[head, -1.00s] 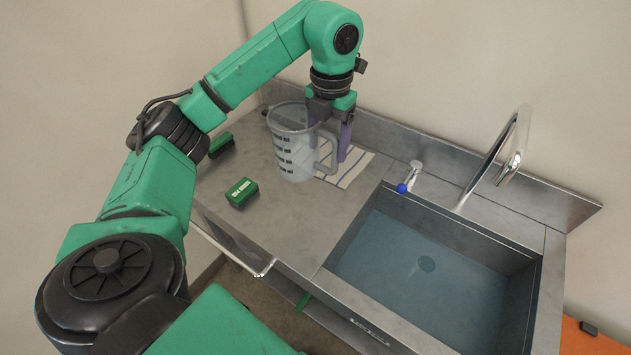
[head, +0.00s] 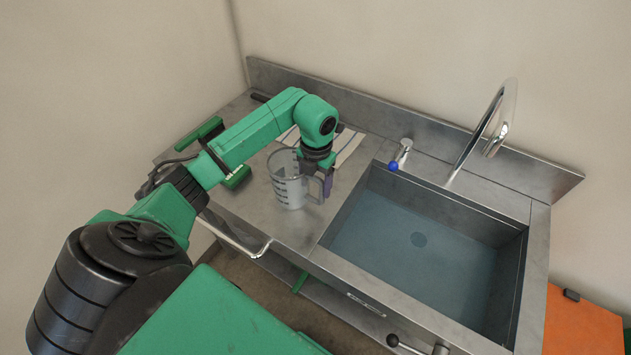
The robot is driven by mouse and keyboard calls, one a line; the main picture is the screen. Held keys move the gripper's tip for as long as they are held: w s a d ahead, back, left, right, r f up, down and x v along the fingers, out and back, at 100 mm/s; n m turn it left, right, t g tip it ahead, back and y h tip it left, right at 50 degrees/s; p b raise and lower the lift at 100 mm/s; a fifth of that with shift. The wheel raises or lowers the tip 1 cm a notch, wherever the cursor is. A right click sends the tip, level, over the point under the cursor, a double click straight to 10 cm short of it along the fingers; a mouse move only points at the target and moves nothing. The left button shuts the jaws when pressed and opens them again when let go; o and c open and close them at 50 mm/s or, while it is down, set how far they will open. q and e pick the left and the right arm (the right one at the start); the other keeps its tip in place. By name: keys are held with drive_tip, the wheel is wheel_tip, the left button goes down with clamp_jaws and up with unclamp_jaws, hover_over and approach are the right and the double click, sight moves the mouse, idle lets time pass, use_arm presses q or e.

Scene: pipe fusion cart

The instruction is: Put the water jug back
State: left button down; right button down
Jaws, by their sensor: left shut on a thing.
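The water jug (head: 286,188) is a clear grey measuring jug with dark marks. It is upright over the steel worktop (head: 243,205), left of the sink. My left gripper (head: 325,186) comes down at the jug's right side and is shut on its handle. The fingers are partly hidden by the handle and wrist. I cannot tell whether the jug's base touches the worktop. A white cloth with blue stripes (head: 348,146) lies behind the jug, partly covered by my arm. My right gripper is not in view.
The sink (head: 400,235) holds water, with a tall curved tap (head: 490,125) and a small blue-tipped tap (head: 398,158) behind it. Green blocks (head: 237,178) lie left of the jug, partly behind my arm. A rail (head: 240,245) runs along the front edge.

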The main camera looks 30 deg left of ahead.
use_arm(q)
drive_tip(key=shift+f, duration=0.15)
unclamp_jaws()
drive_tip(key=shift+r, duration=0.3)
wheel_tip(320, 180, up, 6)
drive_tip(key=b, duration=0.3)
drive_tip(key=shift+r, duration=0.25)
wheel_tip(320, 180, up, 4)
drive_tip(key=shift+d+r+p, duration=0.1)
drive_tip(key=shift+r+p, duration=0.05)
drive_tip(key=shift+p, duration=0.2)
drive_tip(key=shift+r, duration=0.55)
drive_tip(key=shift+f, duration=0.1)
